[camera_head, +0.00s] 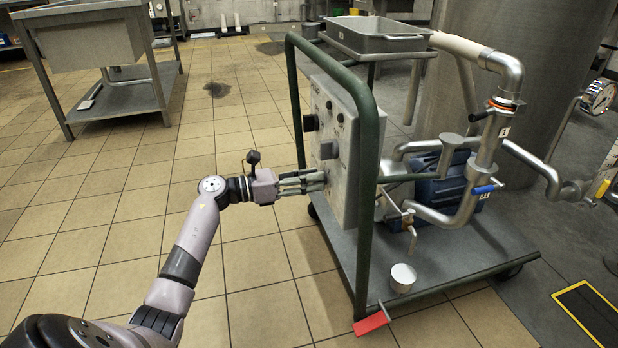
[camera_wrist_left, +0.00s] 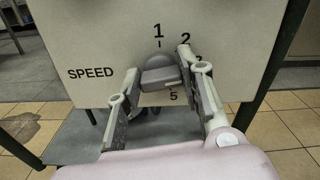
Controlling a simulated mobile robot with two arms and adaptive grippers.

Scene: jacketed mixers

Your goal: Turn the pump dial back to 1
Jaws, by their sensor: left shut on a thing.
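The pump dial (camera_wrist_left: 160,72) is a dark grey knob on the pale control panel (camera_head: 347,120), beside the word SPEED. In the left wrist view a 1 is above it, a 2 is at its upper right and a 5 is just below it. Another number is partly hidden by a finger. I cannot tell for sure which number the dial points at. My left gripper (camera_head: 317,181) reaches the panel from the left and is shut on the dial, with a finger on either side. In the head view the fingers hide the dial. My right gripper is not in view.
The panel sits on a cart with a green frame (camera_head: 370,175), carrying a blue pump (camera_head: 440,193), steel pipes and a white cup (camera_head: 402,278). A grey tray (camera_head: 378,35) is on top. A red pedal (camera_head: 370,322) juts out below. Tiled floor left of the cart is clear.

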